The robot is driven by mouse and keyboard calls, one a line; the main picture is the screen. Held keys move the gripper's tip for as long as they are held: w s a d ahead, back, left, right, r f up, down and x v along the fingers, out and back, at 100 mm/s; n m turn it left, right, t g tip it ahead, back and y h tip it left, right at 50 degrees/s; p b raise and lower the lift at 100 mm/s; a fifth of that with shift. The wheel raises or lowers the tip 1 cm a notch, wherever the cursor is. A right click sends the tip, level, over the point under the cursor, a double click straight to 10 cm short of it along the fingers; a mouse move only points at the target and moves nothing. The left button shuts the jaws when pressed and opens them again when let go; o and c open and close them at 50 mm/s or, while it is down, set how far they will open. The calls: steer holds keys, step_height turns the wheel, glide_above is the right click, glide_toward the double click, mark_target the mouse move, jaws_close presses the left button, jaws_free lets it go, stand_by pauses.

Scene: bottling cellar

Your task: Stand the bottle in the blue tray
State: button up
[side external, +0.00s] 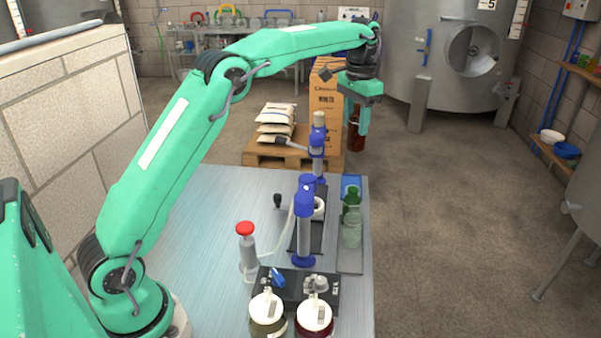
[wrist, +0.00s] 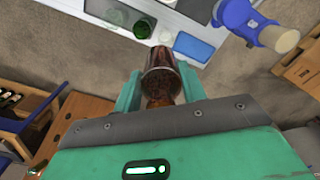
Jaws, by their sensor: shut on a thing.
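A brown bottle (side external: 356,138) is held by my gripper (side external: 363,112) in the side view, roughly upright and in the air past the bench's far end. In the wrist view the bottle (wrist: 162,75) sits between the two green fingers of my gripper (wrist: 160,90), against bare floor behind it. The fingers are shut on it and hide part of it. The blue tray (side external: 351,181) lies at the far right corner of the bench, below the bottle in the side view. The tray (wrist: 193,46) looks empty in the wrist view.
A green bottle (side external: 351,203) and a clear glass jar (side external: 351,233) stand just nearer than the tray. A blue-and-grey bottling stand (side external: 317,145) rises left of it. A pallet (side external: 270,155) with sacks and a carton (side external: 327,98) is behind the bench.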

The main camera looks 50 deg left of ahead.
steer(key=w+a+f+n, duration=0.1)
steer(key=w+a+f, duration=0.4)
steer(key=f, duration=0.5)
steer(key=shift+w+a+f+n, duration=0.15)
steer(key=shift+w+a+n, duration=0.15)
steer(key=shift+w, duration=0.5)
steer(key=shift+f, duration=0.1)
steer(key=shift+f, duration=4.85)
steer(key=shift+f, duration=0.2)
steer(key=o, duration=1.2)
steer(key=shift+r, duration=0.1)
